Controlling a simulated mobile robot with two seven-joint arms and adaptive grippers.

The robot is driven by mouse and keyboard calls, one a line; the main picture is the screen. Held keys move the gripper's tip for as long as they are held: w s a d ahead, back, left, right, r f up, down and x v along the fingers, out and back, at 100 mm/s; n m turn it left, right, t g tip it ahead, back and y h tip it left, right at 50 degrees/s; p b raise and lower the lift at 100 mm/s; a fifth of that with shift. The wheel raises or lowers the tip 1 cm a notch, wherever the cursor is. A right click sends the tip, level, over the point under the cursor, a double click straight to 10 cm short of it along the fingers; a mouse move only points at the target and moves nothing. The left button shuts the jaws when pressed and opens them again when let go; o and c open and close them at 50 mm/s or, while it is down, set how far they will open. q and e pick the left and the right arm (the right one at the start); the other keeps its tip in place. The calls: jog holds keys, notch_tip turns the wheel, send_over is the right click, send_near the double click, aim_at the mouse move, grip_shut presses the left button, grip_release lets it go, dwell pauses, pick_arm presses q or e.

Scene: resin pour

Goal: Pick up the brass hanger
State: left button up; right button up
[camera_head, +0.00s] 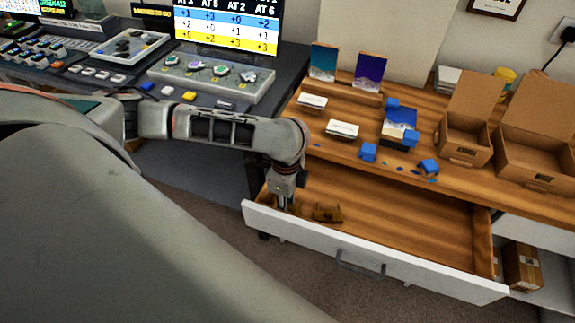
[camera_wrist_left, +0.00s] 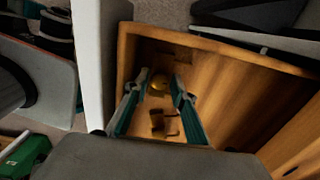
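Two small brass-coloured pieces lie in the open drawer near its left end; I cannot tell which is the brass hanger. One brass piece (camera_head: 327,212) lies just right of my left gripper (camera_head: 287,205) in the head view. In the left wrist view this angular piece (camera_wrist_left: 165,123) lies between the fingers, nearer the palm. The other, a rounder golden piece (camera_wrist_left: 158,81), shows between the fingertips of my left gripper (camera_wrist_left: 160,84). The fingers are apart, pointing down into the drawer. Contact is not clear. My right gripper is not in view.
The white-fronted drawer (camera_head: 400,268) is pulled out below the wooden desktop (camera_head: 345,152); its middle and right are bare. Blue blocks (camera_head: 368,152), cards (camera_head: 342,130) and open cardboard boxes (camera_head: 463,140) stand on the desktop. A console desk with a screen (camera_head: 228,25) is at left.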

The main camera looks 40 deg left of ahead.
pick_arm(q)
jog(key=shift+f, duration=0.75)
jog(key=shift+r, duration=0.1)
grip_shut()
